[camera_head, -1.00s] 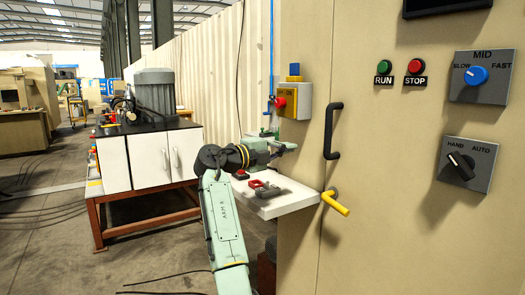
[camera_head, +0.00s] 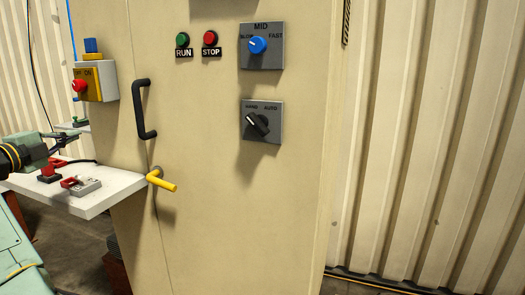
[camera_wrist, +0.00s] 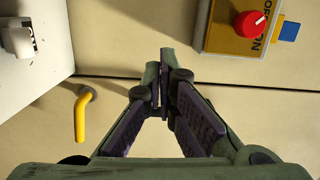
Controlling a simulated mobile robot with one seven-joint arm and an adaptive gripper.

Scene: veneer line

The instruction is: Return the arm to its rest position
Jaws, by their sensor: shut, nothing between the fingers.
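My gripper (camera_head: 76,137) is at the left edge of the head view, above the white shelf and in front of the cabinet's left side. Its green body and black wrist ring with a yellow stripe show beside it. In the wrist view, its two dark-padded fingers (camera_wrist: 158,82) meet at the tips with nothing between them. Part of my pale green arm is cut off at the lower left of the head view.
The beige cabinet (camera_head: 205,120) has a black handle (camera_head: 141,108), a yellow lever (camera_head: 162,181) and a red-knob switch box (camera_head: 95,82). The white shelf (camera_head: 105,190) holds a red-and-grey item (camera_head: 80,185) and a red-and-black one (camera_head: 50,174). A ribbed wall (camera_head: 430,130) stands at right.

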